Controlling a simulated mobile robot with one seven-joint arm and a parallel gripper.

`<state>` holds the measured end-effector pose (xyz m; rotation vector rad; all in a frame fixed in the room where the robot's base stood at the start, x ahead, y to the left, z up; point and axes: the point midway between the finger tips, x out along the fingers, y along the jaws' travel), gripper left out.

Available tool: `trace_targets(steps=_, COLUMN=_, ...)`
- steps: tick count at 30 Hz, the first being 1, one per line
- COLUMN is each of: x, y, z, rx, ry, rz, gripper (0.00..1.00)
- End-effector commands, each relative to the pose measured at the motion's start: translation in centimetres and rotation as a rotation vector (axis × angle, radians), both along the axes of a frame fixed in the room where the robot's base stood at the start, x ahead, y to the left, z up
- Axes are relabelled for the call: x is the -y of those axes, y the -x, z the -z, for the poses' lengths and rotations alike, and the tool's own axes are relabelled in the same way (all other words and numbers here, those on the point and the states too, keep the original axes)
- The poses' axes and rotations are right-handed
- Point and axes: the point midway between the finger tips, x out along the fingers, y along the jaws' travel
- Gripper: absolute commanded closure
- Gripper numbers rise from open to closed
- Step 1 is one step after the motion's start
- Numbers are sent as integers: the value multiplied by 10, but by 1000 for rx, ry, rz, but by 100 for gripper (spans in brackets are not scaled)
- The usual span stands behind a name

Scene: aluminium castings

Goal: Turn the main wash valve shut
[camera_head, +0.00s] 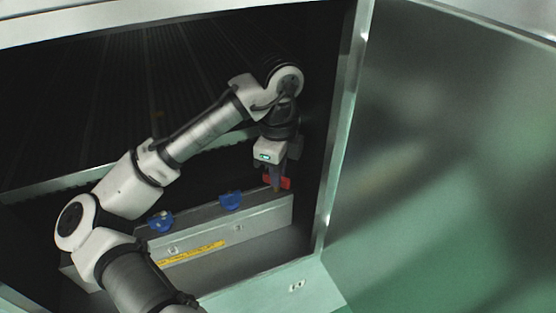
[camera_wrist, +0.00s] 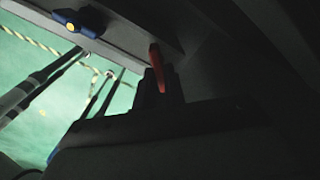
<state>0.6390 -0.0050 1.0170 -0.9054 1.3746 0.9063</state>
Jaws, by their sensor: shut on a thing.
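A red valve handle (camera_head: 284,183) is at the right end of a grey metal ledge inside the dark cabinet. My gripper (camera_head: 276,186) comes down on it from above and is shut on it. In the wrist view the red handle (camera_wrist: 157,68) stands narrow and upright at the dark fingers of my gripper (camera_wrist: 160,85). The fingers hide part of the handle, and its stem cannot be made out. I cannot tell from its look which valve it is, as no label is readable.
Two blue valve handles, one in the middle (camera_head: 230,201) and one further left (camera_head: 161,221), sit along the same ledge (camera_head: 265,218). A yellow strip (camera_head: 192,252) is on its front. The cabinet's right frame (camera_head: 345,130) and open metal door (camera_head: 450,150) stand close right of my gripper.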

Motion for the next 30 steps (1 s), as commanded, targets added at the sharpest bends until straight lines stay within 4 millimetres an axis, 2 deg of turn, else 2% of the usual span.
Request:
trace_targets(steps=1, x=0, y=0, z=-4, rx=0, ry=2, rz=43, gripper=100)
trace_targets(steps=18, x=-1, y=1, z=-2, rx=3, ry=2, rz=554, gripper=100)
trace_targets(steps=30, x=-2, y=2, z=-1, rx=1, ry=2, rz=752, gripper=100)
